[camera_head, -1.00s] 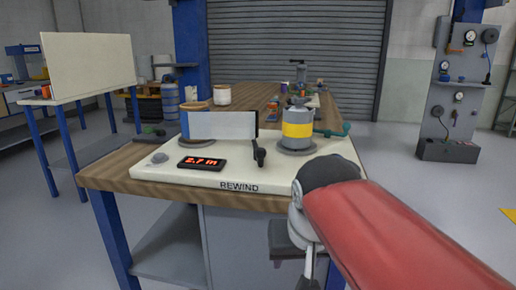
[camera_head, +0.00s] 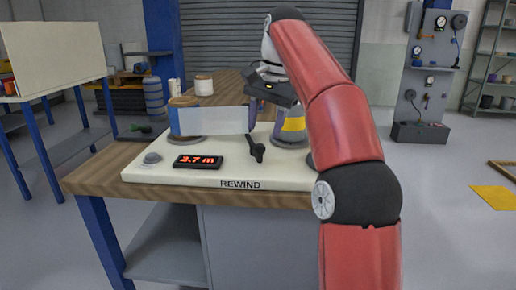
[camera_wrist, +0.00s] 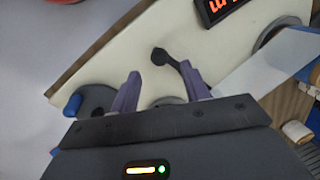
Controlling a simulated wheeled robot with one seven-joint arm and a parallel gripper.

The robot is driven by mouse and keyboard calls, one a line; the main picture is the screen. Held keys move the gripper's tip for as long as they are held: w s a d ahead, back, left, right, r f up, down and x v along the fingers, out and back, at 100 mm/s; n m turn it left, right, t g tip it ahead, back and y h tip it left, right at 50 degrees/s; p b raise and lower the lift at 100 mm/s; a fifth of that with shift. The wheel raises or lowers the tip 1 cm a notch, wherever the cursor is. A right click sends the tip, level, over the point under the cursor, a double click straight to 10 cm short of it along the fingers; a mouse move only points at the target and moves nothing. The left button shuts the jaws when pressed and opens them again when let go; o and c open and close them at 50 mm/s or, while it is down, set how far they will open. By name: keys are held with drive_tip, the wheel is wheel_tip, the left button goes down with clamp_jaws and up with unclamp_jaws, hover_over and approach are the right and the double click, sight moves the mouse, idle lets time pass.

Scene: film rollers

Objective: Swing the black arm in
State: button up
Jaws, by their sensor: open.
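The black arm (camera_head: 256,148) is a short lever on the cream board of the rewind stand (camera_head: 150,172), near the middle front. It also shows in the wrist view (camera_wrist: 170,60), just ahead of the fingertips. My gripper (camera_head: 264,120) is open, its purple fingers pointing down above and behind the black arm. In the wrist view the gripper (camera_wrist: 160,70) has nothing between its fingers, and I see no contact with the black arm. A white film strip (camera_head: 212,121) stretches from the left roller (camera_head: 186,138) toward the right roller (camera_head: 291,130), which my gripper and arm partly hide.
A black display (camera_head: 198,162) with red digits and a grey knob (camera_head: 152,158) sit on the board's front left. In the wrist view a blue crank handle (camera_wrist: 72,105) lies left of my fingers. White spools (camera_head: 203,85) stand farther back on the wooden table.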

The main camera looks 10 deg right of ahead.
sight(260, 144)
drive_tip(key=f, duration=0.2)
drive_tip(key=f+b, duration=0.1)
drive_tip(key=f, duration=0.1)
drive_tip(key=a+f+b, duration=0.1)
drive_tip(key=f, duration=0.2)
drive_tip(key=shift+w, duration=0.35)
drive_tip(key=shift+a, duration=0.1)
clamp_jaws()
